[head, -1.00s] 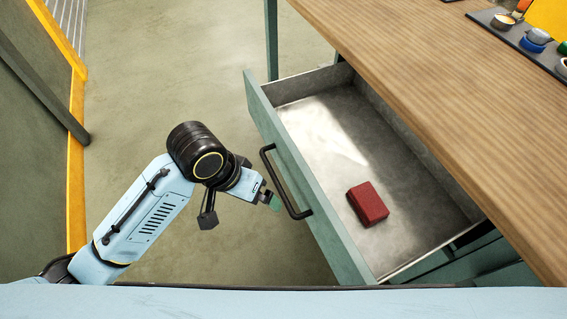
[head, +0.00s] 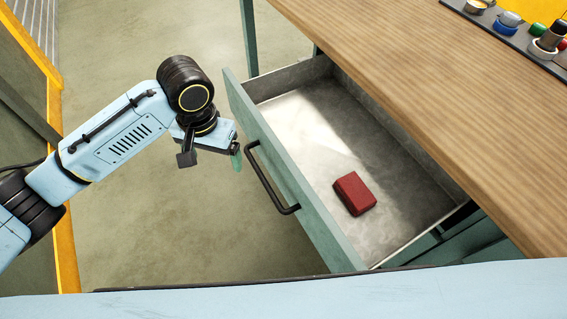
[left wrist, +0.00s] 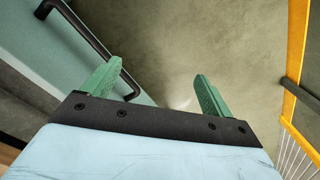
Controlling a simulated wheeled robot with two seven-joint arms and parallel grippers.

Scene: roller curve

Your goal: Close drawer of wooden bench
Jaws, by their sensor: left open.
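The wooden bench (head: 430,85) fills the upper right of the head view. Its drawer (head: 300,190) is pulled well out, with a green front and a black bar handle (head: 266,180). My left gripper (head: 236,157) is just left of the drawer front, near the upper end of the handle, and looks apart from it. In the left wrist view its two green fingers (left wrist: 155,88) are spread with nothing between them. The handle (left wrist: 85,35) runs there at the upper left, beside the left finger. My right gripper is not in view.
A red block (head: 354,194) lies inside the drawer. Several small coloured items stand on a dark tray (head: 500,32) on the bench top. A yellow-edged frame (head: 57,150) stands at the left. The floor (head: 170,235) left of the drawer is clear.

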